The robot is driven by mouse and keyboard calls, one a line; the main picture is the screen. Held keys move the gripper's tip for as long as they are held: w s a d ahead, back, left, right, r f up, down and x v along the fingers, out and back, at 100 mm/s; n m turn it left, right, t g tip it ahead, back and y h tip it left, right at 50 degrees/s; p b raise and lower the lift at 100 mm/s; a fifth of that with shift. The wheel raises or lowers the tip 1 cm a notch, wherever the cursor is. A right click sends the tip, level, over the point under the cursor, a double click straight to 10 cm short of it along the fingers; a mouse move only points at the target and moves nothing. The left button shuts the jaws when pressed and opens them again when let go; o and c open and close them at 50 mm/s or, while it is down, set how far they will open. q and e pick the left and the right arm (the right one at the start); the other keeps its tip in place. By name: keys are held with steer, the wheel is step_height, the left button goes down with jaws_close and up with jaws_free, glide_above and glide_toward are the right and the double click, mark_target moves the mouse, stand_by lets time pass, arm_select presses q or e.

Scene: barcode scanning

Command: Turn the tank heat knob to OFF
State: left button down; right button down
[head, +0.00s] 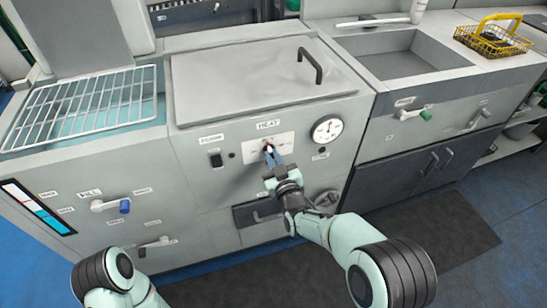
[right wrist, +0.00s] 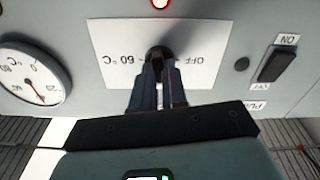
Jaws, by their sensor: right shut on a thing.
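The tank heat knob (right wrist: 159,54) is a dark round knob on a white plate (right wrist: 110,45) under the HEAT label (head: 268,124) on the tank's front. The plate, upside down in the right wrist view, reads OFF on one side and 60 °C on the other. My right gripper (head: 269,153) is shut on the knob, and its fingers also show in the right wrist view (right wrist: 158,72). The fingers cover much of the knob, so I cannot tell which mark it points at. My left arm shows at the lower left, but its gripper is out of view.
A round dial gauge (head: 327,129) is right of the plate and a black rocker switch (head: 215,160) left of it. A red lamp (right wrist: 160,3) sits near the plate. The closed tank lid (head: 250,80) is above. A blue-tipped lever (head: 108,205) sticks out at the lower left.

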arm_select(q)
steer(key=w+d+r+t+p, duration=0.1)
steer(key=w+d+r+p, duration=0.1)
steer(key=r, duration=0.4)
steer(key=shift+w+r+m+t+p, duration=0.35)
steer(key=shift+w+p, duration=0.45)
steer(key=shift+p, duration=0.35)
arm_select(e)
steer(key=shift+f+n, duration=0.15)
steer(key=shift+n, duration=7.65)
arm_select(q)
steer(key=shift+d+r, duration=0.1)
steer(key=shift+s, duration=0.1)
arm_select(e)
steer(key=c, duration=1.2)
jaws_free()
steer(key=shift+o, duration=0.2)
steer(key=shift+s, duration=0.1)
